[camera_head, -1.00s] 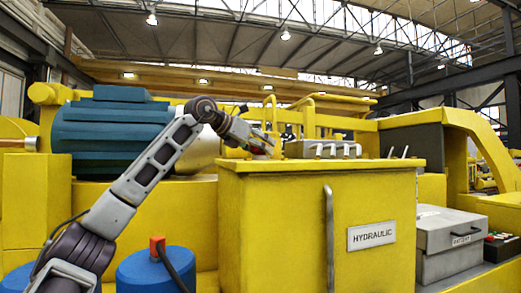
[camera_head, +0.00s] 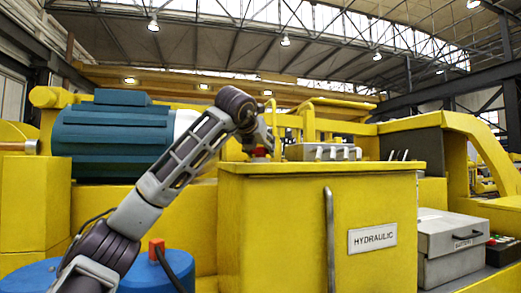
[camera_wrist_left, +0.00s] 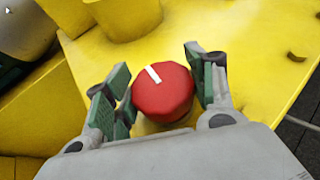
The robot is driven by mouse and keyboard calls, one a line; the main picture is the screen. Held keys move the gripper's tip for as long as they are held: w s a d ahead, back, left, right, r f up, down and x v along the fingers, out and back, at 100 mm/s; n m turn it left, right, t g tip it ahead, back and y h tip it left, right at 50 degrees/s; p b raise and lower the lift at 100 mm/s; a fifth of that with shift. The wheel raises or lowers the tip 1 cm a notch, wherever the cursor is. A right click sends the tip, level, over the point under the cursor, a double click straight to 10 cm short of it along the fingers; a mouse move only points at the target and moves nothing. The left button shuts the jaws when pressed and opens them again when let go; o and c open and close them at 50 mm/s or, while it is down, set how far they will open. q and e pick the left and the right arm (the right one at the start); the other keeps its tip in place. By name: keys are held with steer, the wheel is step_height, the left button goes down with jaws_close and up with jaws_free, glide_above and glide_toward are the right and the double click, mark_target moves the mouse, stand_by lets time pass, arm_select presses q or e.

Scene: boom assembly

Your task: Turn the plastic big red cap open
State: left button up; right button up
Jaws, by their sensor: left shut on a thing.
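The big red cap (camera_wrist_left: 163,92) has a white stripe on its top and sits on the yellow top surface of the hydraulic tank. In the left wrist view my left gripper (camera_wrist_left: 160,91) has its green-padded fingers on either side of the cap, shut on it. In the head view the cap (camera_head: 259,153) shows as a small red patch under my left gripper (camera_head: 260,150), at the back left of the tank top. The tank (camera_head: 310,225) is a yellow box with a HYDRAULIC label. My right gripper is not in view.
A blue motor (camera_head: 115,140) lies left of the tank. A grey valve block with levers (camera_head: 322,152) stands behind the tank top. A grey battery box (camera_head: 447,240) is at the right. The tank's front top is clear.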

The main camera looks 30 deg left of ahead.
arm_select(q)
steer(key=shift+n+g+y, duration=0.4)
steer(key=shift+n+y, duration=0.6)
steer(key=shift+y, duration=0.1)
steer(key=o, duration=1)
steer(key=shift+c, duration=0.2)
steer(key=v, duration=1.2)
steer(key=shift+w+d+f, duration=0.1)
steer(key=shift+w+d, duration=0.05)
